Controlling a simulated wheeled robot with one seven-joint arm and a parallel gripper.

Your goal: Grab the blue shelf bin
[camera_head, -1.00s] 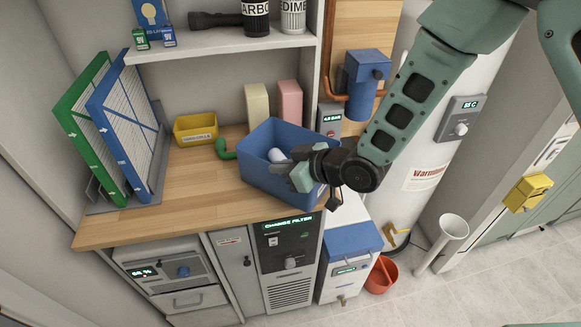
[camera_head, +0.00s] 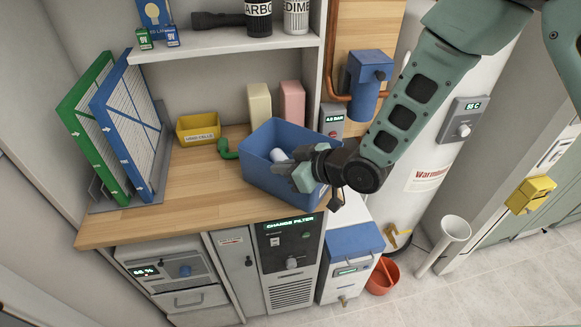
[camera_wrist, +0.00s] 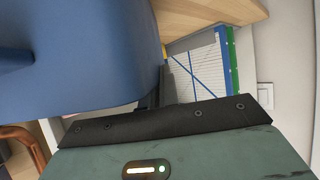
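The blue bin (camera_head: 262,180) is an open-topped box standing on the wooden counter, near its right front corner. A whitish item (camera_head: 277,155) shows inside it. My gripper (camera_head: 303,174) is at the bin's right side, with a greenish fingertip over the right front rim and wall. In the wrist view the blue bin (camera_wrist: 80,60) fills the upper left, close to the gripper's dark edge. The fingers are largely hidden, so I cannot tell whether they are open or closed on the wall.
A yellow bin (camera_head: 198,130) and a green curved piece (camera_head: 226,150) are left of the blue bin. Beige (camera_head: 259,104) and pink (camera_head: 292,101) blocks stand behind it. Framed filter panels (camera_head: 128,130) stand at the left. A shelf (camera_head: 220,43) hangs above. The front left counter is clear.

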